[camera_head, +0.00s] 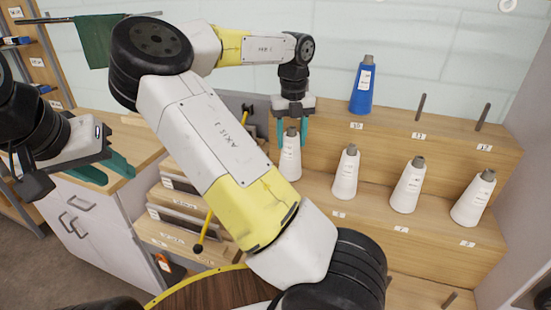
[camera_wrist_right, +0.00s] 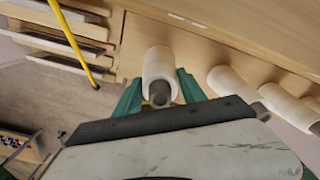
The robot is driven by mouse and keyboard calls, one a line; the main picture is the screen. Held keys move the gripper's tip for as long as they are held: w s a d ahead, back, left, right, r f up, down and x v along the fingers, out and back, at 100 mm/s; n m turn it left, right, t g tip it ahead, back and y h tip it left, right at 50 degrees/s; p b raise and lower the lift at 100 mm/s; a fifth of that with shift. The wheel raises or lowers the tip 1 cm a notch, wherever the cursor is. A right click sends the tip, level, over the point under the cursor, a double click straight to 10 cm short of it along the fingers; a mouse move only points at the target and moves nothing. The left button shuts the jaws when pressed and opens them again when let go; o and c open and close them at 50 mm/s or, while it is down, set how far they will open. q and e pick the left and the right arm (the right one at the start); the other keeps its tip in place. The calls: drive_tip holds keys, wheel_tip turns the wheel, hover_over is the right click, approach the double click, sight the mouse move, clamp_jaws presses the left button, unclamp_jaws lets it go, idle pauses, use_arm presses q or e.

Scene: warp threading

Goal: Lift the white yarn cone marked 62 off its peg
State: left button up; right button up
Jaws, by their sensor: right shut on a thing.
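My right gripper (camera_head: 293,118) points down with its teal fingers on either side of the top of a white yarn cone (camera_head: 291,158) at the left end of the lower tier. It is shut on this cone, which is upright. The cone also shows between the fingers in the right wrist view (camera_wrist_right: 160,68). I cannot read a 62 marking, and my arm hides part of the area below it. I cannot tell whether its base touches the shelf. My left gripper (camera_head: 108,170) is open and empty at the left, over the wooden counter.
White cones (camera_head: 345,175), (camera_head: 408,187) and (camera_head: 473,200) stand to the right on the same tier (camera_head: 375,222). A blue cone (camera_head: 362,88) and bare pegs (camera_head: 420,107) are on the upper tier. A yellow rod (camera_wrist_right: 70,40) stands left of the held cone.

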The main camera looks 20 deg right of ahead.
wheel_tip(320, 180, up, 9)
idle(1.0)
drive_tip(key=shift+s+f, duration=0.1)
drive_tip(key=shift+f, duration=0.05)
